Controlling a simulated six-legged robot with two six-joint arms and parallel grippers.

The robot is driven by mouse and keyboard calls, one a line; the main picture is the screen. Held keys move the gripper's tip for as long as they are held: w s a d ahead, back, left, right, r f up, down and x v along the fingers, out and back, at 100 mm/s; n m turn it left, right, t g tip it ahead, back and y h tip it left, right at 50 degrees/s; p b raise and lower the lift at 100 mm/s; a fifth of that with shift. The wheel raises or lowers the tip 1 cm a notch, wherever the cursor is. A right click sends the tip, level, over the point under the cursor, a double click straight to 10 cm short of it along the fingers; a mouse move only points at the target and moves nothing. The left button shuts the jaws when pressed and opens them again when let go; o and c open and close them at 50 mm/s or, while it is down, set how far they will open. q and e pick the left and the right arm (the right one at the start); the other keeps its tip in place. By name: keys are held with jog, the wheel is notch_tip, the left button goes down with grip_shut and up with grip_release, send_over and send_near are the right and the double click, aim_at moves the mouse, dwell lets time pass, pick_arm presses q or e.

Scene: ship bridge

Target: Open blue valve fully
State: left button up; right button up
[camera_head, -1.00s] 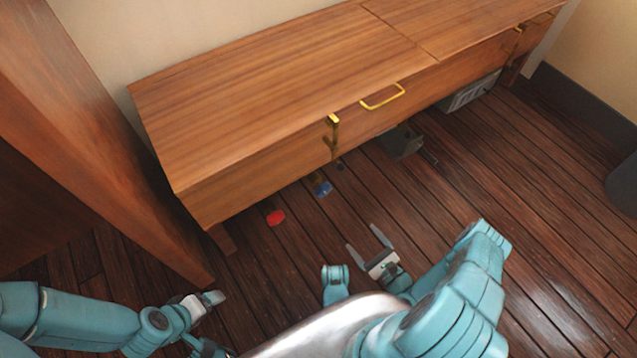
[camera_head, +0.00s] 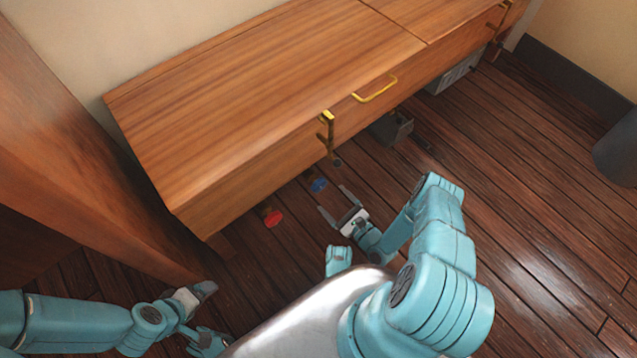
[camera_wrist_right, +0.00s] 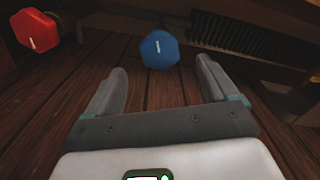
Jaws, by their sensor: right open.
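The blue valve (camera_head: 318,185) is a small knob low under the front edge of the wooden bench. In the right wrist view the blue valve (camera_wrist_right: 160,49) lies ahead, between the lines of the two fingers, with a white mark pointing roughly straight up. My right gripper (camera_head: 336,201) is open and empty, just short of the blue valve and apart from it. Its spread fingers also show in the right wrist view (camera_wrist_right: 160,82). My left gripper (camera_head: 205,290) is at the lower left, far from the valve; its finger gap is not clear.
A red valve (camera_head: 272,217) sits left of the blue one; it also shows in the right wrist view (camera_wrist_right: 36,31). The wooden bench (camera_head: 240,110) overhangs both valves. A yellow handle (camera_head: 376,89) juts from its front. A dark box (camera_head: 392,128) stands under it.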

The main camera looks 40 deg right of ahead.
jog(key=w, duration=0.8)
jog(key=shift+a, duration=0.3)
jog(key=shift+s, duration=0.1)
jog(key=c, duration=1.1)
jog(key=shift+o, duration=0.2)
